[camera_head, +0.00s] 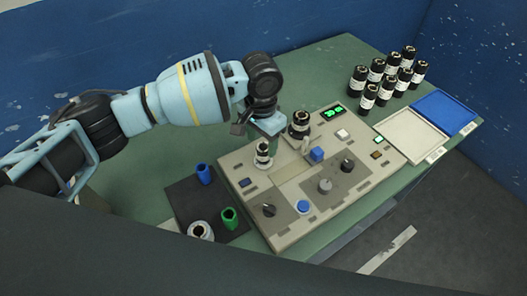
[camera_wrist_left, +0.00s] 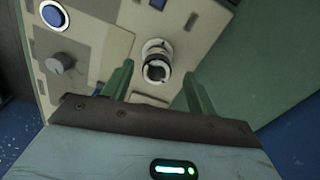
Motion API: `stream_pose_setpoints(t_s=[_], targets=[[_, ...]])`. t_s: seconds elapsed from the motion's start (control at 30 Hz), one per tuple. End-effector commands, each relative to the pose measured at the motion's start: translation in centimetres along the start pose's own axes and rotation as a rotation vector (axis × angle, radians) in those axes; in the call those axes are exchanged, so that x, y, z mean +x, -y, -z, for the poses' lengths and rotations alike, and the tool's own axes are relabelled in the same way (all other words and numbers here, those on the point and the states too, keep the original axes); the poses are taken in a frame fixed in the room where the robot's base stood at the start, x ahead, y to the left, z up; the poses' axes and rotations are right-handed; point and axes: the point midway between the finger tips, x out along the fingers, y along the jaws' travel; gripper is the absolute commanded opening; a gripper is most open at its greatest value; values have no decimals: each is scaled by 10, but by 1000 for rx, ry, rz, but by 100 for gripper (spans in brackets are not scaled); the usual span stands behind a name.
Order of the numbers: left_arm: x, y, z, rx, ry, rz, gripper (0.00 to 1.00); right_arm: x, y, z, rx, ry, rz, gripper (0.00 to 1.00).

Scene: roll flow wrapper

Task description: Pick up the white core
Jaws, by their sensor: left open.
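A white core (camera_head: 200,230) stands at the front of the black mat (camera_head: 180,205), its dark hollow end facing up and its lower part cut off by a dark edge. A green core (camera_head: 229,217) and a blue core (camera_head: 204,173) stand near it. My left gripper (camera_head: 254,130) is open above the control panel (camera_head: 290,190), well away from the mat. In the left wrist view, its two fingers (camera_wrist_left: 157,70) are apart around a post with a white collar and a dark-and-white ring (camera_wrist_left: 155,65); contact is not visible. My right gripper is not in view.
Several labelled black rolls (camera_head: 376,70) stand at the back right, beside a white tray (camera_head: 411,137) and a blue tray (camera_head: 445,110). The green table (camera_head: 330,65) is clear behind the panel.

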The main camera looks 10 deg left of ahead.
Motion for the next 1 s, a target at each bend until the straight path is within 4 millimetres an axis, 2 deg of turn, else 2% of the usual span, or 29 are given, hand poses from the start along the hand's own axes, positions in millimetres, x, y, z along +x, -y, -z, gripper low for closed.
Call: stream_pose_setpoints(t_s=[0.4,0.7,1.0], targets=[[48,-4,2,0,0,0,58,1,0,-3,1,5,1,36],[50,-4,3,1,-2,1,58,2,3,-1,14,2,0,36],[50,-4,3,1,-2,1,19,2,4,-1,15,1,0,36]])
